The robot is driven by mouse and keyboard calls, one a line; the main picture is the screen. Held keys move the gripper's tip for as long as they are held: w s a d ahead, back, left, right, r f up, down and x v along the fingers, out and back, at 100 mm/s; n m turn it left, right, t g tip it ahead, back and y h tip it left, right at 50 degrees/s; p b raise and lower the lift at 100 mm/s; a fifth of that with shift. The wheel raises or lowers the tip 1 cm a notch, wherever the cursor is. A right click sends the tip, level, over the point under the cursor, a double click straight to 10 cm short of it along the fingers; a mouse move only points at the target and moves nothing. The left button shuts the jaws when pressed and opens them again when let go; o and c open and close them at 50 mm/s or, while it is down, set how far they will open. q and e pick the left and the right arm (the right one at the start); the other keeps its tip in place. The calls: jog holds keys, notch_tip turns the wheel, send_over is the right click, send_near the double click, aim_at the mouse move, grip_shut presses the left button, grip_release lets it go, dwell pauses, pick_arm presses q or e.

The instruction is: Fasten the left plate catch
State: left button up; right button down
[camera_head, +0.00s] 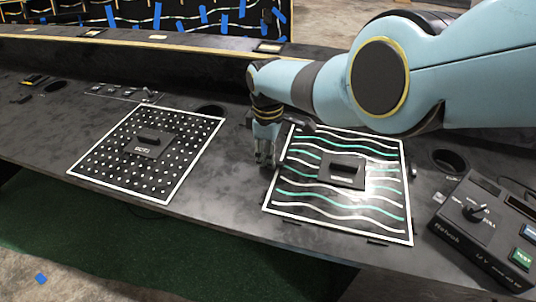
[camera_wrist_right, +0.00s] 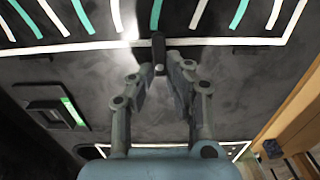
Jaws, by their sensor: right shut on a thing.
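A white-bordered plate with white and green wavy lines (camera_head: 300,198) lies on the dark console, with a black handle block (camera_head: 342,172) at its middle. My right gripper (camera_head: 264,160) reaches down at the plate's left edge. In the right wrist view, my right gripper (camera_wrist_right: 160,72) has its fingertips closed on a small dark catch (camera_wrist_right: 158,48), which stands at the white border of the plate (camera_wrist_right: 90,46). The fingers and arm hide much of the catch in the head view. My left gripper is not in view.
A dotted plate (camera_head: 187,166) with a black handle lies to the left. A control box with a knob (camera_head: 474,212) and buttons stands at the right. A round hole (camera_head: 450,161) is near it. The console between the two plates is mostly clear.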

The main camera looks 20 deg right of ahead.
dwell(0.4)
jog(key=c, duration=1.3)
grip_release()
jog(key=shift+c, duration=0.2)
jog(key=shift+r, duration=0.1)
jog(key=shift+w+r, duration=0.1)
jog(key=shift+r, duration=0.5)
notch_tip(320, 180, up, 11)
jog(key=shift+f, duration=0.2)
